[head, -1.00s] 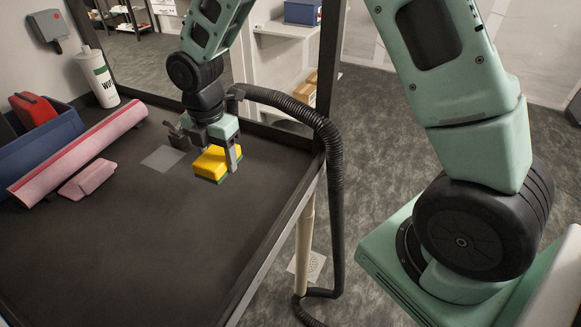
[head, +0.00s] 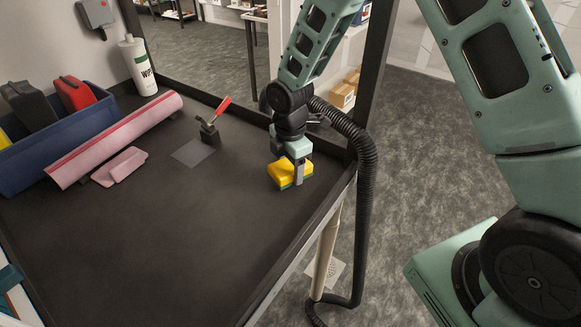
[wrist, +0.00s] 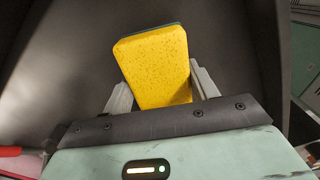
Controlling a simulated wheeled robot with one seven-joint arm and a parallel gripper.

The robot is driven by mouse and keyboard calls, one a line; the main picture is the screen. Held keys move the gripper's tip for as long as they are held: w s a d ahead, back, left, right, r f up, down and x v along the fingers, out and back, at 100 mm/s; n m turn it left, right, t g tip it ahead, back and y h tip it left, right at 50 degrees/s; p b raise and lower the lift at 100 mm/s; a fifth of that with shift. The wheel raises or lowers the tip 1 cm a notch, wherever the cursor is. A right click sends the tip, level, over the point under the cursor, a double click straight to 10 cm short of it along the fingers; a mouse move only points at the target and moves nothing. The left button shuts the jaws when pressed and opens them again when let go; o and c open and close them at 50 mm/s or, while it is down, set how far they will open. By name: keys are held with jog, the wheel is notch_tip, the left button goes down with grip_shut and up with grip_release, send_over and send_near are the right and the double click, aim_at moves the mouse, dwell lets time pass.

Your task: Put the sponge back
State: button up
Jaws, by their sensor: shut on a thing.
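The sponge (head: 287,172) is a yellow block with a green layer on its underside. It is near the right edge of the black bench top (head: 180,240). My gripper (head: 291,169) points down and is shut on the sponge, with one grey finger visible on its near side. In the wrist view, the sponge (wrist: 155,65) sits tilted between both fingers. I cannot tell whether its underside touches the bench. A flat grey square (head: 193,153) lies on the bench to the left of the sponge.
A toggle clamp with a red handle (head: 216,112) stands behind the grey square. A pink roll (head: 120,138), a pink block (head: 119,166), a blue bin (head: 50,150) and a white bottle (head: 138,65) are at the left. The bench middle is clear.

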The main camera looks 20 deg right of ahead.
jog(key=shift+f, duration=0.75)
jog(key=shift+f, duration=0.15)
jog(key=o, duration=0.9)
jog(key=shift+o, duration=0.2)
